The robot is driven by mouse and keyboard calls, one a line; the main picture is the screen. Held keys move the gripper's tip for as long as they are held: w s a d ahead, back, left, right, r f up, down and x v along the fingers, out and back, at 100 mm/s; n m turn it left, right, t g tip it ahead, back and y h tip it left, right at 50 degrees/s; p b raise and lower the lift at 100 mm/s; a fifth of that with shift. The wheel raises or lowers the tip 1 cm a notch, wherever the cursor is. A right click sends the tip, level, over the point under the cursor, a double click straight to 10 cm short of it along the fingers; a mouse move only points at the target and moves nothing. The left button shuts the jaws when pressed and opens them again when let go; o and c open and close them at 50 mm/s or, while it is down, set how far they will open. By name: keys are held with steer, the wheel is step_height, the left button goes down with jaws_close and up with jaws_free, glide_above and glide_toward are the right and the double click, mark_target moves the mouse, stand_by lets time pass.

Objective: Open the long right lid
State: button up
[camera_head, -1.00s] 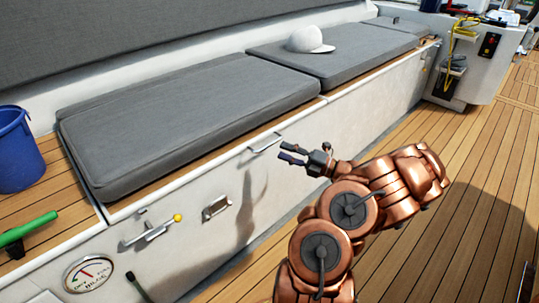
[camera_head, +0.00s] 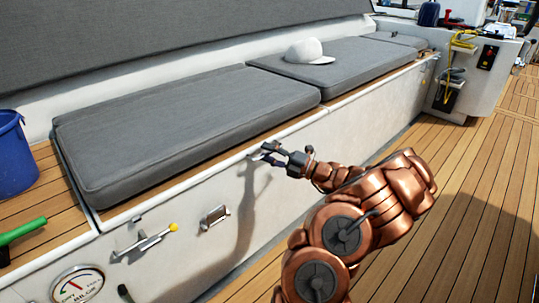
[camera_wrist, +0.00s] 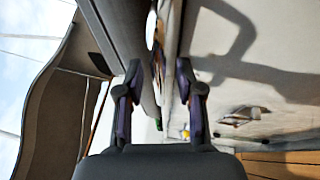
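The long bench lid (camera_head: 298,117) has a wooden edge and carries a thick grey cushion (camera_head: 180,125). It looks shut. A second lid with a grey cushion (camera_head: 355,62) and a white cap lies beyond it; I cannot tell for sure which lid the task means. My gripper (camera_head: 267,151) is at the near lid's front edge, where its pull handle was visible earlier; the fingers now cover most of that spot. In the wrist view my gripper (camera_wrist: 157,80) has its two fingers apart, with the bench edge between them. No grip on the handle shows.
A latch with a yellow knob (camera_head: 145,242), a recessed metal catch (camera_head: 214,217) and a bilge gauge (camera_head: 77,287) are on the white bench front. A blue bucket (camera_head: 14,160) and a green handle (camera_head: 22,230) are at left. The wooden deck (camera_head: 455,215) is clear at right.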

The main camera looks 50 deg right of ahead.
jaws_close()
stand_by(0.5)
steer(key=shift+d, duration=0.2)
steer(key=shift+a+r, duration=0.1)
steer(key=shift+a, duration=0.05)
